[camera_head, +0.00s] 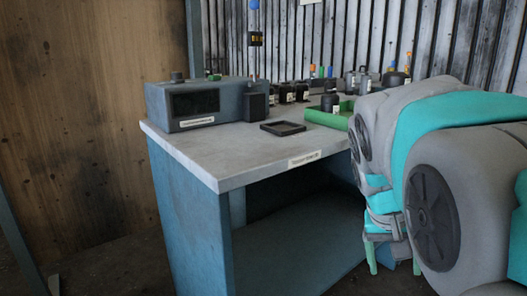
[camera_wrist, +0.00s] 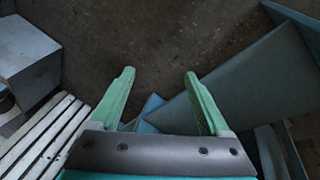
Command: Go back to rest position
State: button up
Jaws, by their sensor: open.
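My gripper (camera_wrist: 160,82) is open in the wrist view. Its two green fingers are spread apart with nothing between them, over the dark floor. In the head view my gripper (camera_head: 393,257) hangs low at the right, in front of the workbench (camera_head: 190,155) and below the level of its top. My grey and teal arm hides the right part of the bench.
A blue-grey device (camera_head: 195,103) with a dark screen stands on the bench's left. A black square tray (camera_head: 283,128), a green tray (camera_head: 328,118) and several dark containers stand further right. A slatted white surface (camera_wrist: 45,135) and a grey box (camera_wrist: 22,55) lie left in the wrist view.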

jog(key=s+a+f+n+g+y, duration=0.1)
jog(key=s+a+f, duration=0.3)
jog(key=s, duration=0.5)
jog(key=s+a+f+n+g+y, duration=0.1)
jog(key=s+a+f, duration=0.3)
jog(key=s+f, duration=0.5)
jog(key=shift+s+a+n+g+y+p, duration=0.3)
jog(key=shift+s+n+g+y+p, duration=0.15)
jog(key=shift+n+y, duration=0.3)
jog(key=shift+f, duration=0.1)
